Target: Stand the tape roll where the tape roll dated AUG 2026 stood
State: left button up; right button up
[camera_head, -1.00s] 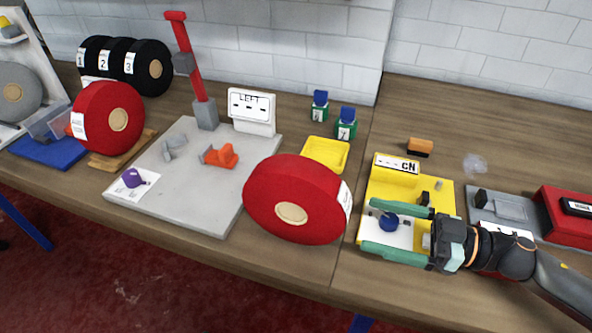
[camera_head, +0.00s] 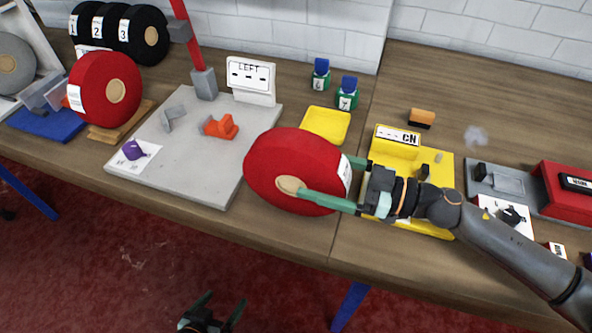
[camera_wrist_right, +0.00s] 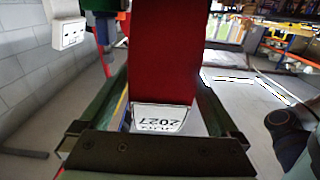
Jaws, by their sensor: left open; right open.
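A large red tape roll (camera_head: 290,160) stands on edge at the front of the table, by the grey board. Its white label reads 2027, upside down, in the right wrist view (camera_wrist_right: 160,119); the month is unclear. My right gripper (camera_head: 325,178) is open, its fingers on either side of this roll; contact cannot be told. The roll also shows between the fingers in the right wrist view (camera_wrist_right: 165,60). A second red roll (camera_head: 92,78) stands on a wooden stand (camera_head: 122,126) at the left; its label is too small to read. My left gripper (camera_head: 212,314) is open and empty, low before the table.
The grey board (camera_head: 205,160) carries a red post (camera_head: 186,25), a LEFT sign (camera_head: 250,76) and an orange part (camera_head: 221,126). Black rolls (camera_head: 148,36) and a grey roll (camera_head: 12,60) stand at left. A yellow tray (camera_head: 326,125) and yellow fixture (camera_head: 398,150) are near my right gripper.

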jog(key=shift+x, duration=1.15)
grip_shut()
jog(key=shift+r, duration=0.1)
